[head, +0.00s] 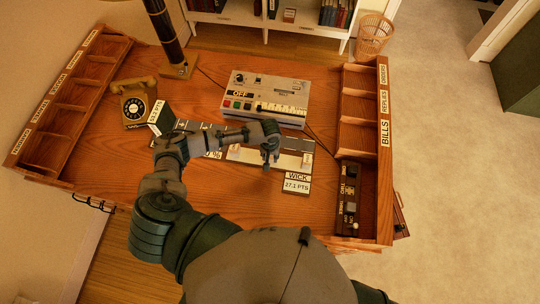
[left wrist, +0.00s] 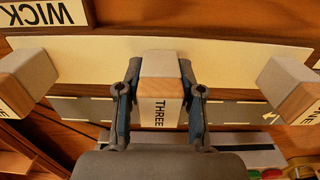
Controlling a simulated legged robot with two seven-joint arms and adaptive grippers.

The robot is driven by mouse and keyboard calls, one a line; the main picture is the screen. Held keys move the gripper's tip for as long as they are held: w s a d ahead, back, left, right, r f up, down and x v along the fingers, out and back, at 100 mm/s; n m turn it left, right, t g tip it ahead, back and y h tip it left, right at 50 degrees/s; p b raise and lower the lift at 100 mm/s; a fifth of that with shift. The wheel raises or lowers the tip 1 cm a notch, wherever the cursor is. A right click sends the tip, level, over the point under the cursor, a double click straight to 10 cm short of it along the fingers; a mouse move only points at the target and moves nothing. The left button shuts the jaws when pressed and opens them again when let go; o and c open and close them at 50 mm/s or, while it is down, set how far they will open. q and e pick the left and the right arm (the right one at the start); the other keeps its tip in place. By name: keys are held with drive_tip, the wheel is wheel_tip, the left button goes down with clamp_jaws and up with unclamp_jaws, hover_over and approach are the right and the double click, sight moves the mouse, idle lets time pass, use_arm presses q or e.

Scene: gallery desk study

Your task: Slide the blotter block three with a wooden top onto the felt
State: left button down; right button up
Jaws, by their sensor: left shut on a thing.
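The block labelled THREE (left wrist: 160,92) sits between the fingers of my left gripper (left wrist: 160,78), which is shut on it. The cream strip (left wrist: 100,58) runs behind the block, with a dark grey strip (left wrist: 85,108) on the nearer side. I cannot tell which strip is the felt. Similar blocks stand left (left wrist: 28,82) and right (left wrist: 290,88). My right gripper is out of view.
A WICK sign (head: 297,182) lies in front of the strips. A grey machine (head: 265,95) stands behind. A telephone (head: 137,103) and a lamp (head: 180,68) are to the left. Pigeonhole racks line both sides. The desk front (head: 230,190) is bare.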

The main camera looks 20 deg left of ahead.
use_arm(q)
drive_tip(key=shift+r, duration=0.1)
drive_tip(key=shift+w, duration=0.1)
idle(0.4)
drive_tip(key=shift+w+a, duration=0.1)
drive_tip(key=shift+w, duration=0.2)
drive_tip(key=shift+w+a+b, duration=0.15)
drive_tip(key=shift+w, duration=0.4)
drive_tip(key=shift+w+a+b, duration=0.15)
drive_tip(key=shift+w, duration=0.35)
drive_tip(key=shift+w+a+b, duration=0.2)
drive_tip(key=shift+w+b, duration=0.1)
drive_tip(key=shift+w, duration=0.45)
drive_tip(key=shift+w+a+b, duration=0.15)
drive_tip(key=shift+w+b, duration=0.1)
drive_tip(key=shift+w, duration=0.45)
drive_tip(key=shift+w+a+b, duration=0.2)
drive_tip(key=shift+w+b, duration=0.2)
drive_tip(key=shift+w, duration=0.35)
drive_tip(key=shift+w+a+b, duration=0.15)
drive_tip(key=shift+w+b, duration=0.25)
drive_tip(key=shift+w, duration=0.3)
drive_tip(key=shift+f+p, duration=0.2)
drive_tip(key=shift+p, duration=0.15)
